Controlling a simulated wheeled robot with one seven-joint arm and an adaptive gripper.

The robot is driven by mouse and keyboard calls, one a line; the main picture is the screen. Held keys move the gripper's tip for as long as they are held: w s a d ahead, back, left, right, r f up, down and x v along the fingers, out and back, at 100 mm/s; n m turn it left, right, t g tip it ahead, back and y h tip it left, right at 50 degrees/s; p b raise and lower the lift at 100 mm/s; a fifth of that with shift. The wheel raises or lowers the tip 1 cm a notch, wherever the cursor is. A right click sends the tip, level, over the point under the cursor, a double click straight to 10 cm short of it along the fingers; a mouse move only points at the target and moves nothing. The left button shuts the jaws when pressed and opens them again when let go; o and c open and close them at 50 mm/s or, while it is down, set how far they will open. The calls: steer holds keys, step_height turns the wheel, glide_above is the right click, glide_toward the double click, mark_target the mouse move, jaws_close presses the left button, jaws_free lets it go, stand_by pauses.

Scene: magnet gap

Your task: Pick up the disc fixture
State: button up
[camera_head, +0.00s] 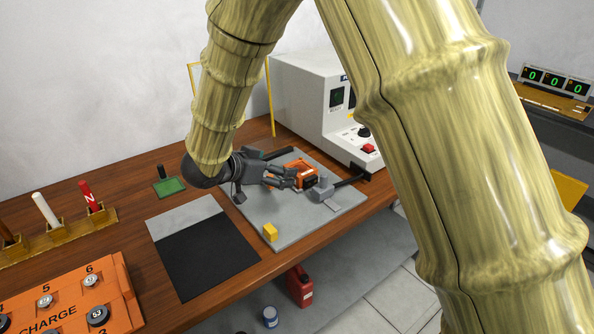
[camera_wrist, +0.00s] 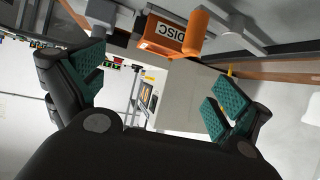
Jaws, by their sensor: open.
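The disc fixture (camera_head: 306,174) is an orange block on the grey plate, toward the plate's right side, beside a grey part with a dark rod (camera_head: 322,188). In the wrist view it shows upside down with the label DISC (camera_wrist: 165,36), near the top of the picture beyond my fingertips. My gripper (camera_head: 279,178) is just left of the fixture in the head view, its fingers pointing at it. In the wrist view my gripper (camera_wrist: 158,88) is open, with green pads spread wide and nothing between them. Its fingers partly hide the fixture's left side in the head view.
A white instrument (camera_head: 305,90) stands behind. A black mat (camera_head: 205,255) and an orange charge box (camera_head: 95,285) are to the left.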

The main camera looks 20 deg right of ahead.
mark_target(303, 168)
steer(key=x, duration=0.5)
steer(key=shift+w+a, duration=0.1)
steer(key=shift+w, duration=0.05)
steer(key=shift+d, duration=0.3)
steer(key=shift+x, duration=2.25)
steer(key=shift+d+r, duration=0.1)
steer(key=c, duration=1.2)
